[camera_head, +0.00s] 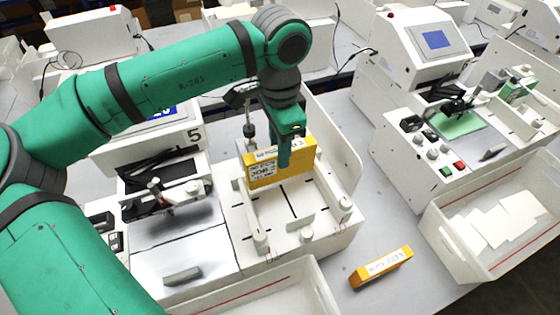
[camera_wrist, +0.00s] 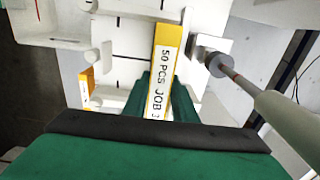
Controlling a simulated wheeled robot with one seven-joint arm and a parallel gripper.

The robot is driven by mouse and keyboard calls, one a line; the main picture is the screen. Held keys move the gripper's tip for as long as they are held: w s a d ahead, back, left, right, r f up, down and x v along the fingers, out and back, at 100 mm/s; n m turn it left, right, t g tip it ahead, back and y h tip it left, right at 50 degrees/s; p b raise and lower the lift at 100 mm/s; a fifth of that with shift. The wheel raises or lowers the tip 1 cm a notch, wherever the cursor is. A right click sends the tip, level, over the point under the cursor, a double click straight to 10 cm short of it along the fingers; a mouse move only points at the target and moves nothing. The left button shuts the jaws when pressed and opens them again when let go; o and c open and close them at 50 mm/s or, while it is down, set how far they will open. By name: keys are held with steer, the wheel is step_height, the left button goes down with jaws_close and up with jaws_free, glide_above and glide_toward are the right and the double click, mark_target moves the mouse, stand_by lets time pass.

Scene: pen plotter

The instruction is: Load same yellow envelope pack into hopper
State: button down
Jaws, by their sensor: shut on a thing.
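My gripper (camera_head: 291,150) is shut on a yellow envelope pack (camera_head: 262,174) with a white label. The pack is upright, its long side across the picture, over the white hopper (camera_head: 318,232) with its posts and dark slots. I cannot tell whether its bottom edge touches the hopper floor. In the wrist view the pack (camera_wrist: 166,50) stands between the fingers (camera_wrist: 160,95), and its label reads "50 PCS JOB 3". A second yellow pack (camera_head: 381,267) lies on the table right of the hopper; part of a yellow pack (camera_wrist: 88,82) also shows in the wrist view.
A white plotter marked 5 (camera_head: 160,150) stands left of the hopper. A white bin (camera_head: 285,290) is in front, and another bin (camera_head: 490,235) with white envelopes is at right. A second machine (camera_head: 430,110) stands at the back right.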

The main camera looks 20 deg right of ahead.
steer(key=shift+w+f, duration=0.1)
steer(key=shift+f, duration=2.15)
steer(key=shift+f, duration=0.15)
steer(key=c, duration=1.5)
jaws_free()
steer(key=shift+o, duration=0.2)
step_height(320, 180, up, 12)
steer(key=shift+d+r, duration=0.1)
steer(key=shift+r, duration=0.05)
